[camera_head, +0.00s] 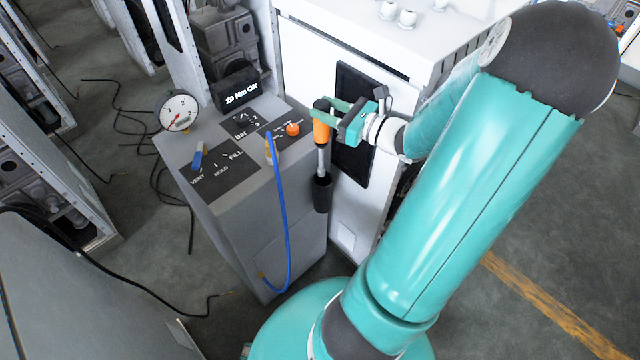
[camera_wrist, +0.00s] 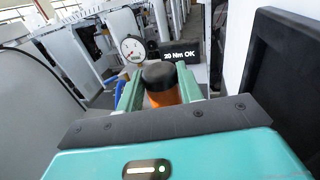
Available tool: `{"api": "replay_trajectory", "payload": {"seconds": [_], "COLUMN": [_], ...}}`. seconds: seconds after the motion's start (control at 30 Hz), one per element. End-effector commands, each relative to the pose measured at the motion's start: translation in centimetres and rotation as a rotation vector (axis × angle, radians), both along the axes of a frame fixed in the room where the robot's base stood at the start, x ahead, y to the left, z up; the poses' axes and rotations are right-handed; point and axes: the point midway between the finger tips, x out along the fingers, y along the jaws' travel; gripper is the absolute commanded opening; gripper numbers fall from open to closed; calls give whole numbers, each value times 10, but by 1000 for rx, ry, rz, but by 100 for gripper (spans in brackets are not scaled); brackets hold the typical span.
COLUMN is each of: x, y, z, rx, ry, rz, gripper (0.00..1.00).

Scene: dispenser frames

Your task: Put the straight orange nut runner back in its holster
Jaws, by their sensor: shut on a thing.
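The straight orange nut runner (camera_head: 321,131) hangs upright, with a dark cap on top and a silver shaft below its orange body. My gripper (camera_head: 333,112) is shut on its upper body. In the wrist view the nut runner (camera_wrist: 163,95) stands between the two green fingers of my gripper (camera_wrist: 160,88). The black cup-shaped holster (camera_head: 322,195) is at the right side of the grey console, directly under the tool. The shaft's lower end meets the holster's mouth in the head view; I cannot tell how far inside it is.
The grey console (camera_head: 232,215) carries a gauge (camera_head: 178,111), a display (camera_head: 238,88) reading "20 Nm OK", a blue-handled valve (camera_head: 198,157) and an orange knob (camera_head: 292,129). A blue hose (camera_head: 283,215) loops down its front. A white cabinet with a black panel (camera_head: 352,125) stands close behind the tool.

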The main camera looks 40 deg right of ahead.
Motion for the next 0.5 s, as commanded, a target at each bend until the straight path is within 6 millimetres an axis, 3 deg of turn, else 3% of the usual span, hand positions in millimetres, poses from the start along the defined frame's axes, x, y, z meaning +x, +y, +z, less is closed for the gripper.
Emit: {"api": "replay_trajectory", "payload": {"seconds": [0.5], "x": [-3], "y": [0], "z": [-93], "rx": [8], "ry": [-2], "rz": [-1], "gripper": [0]}}
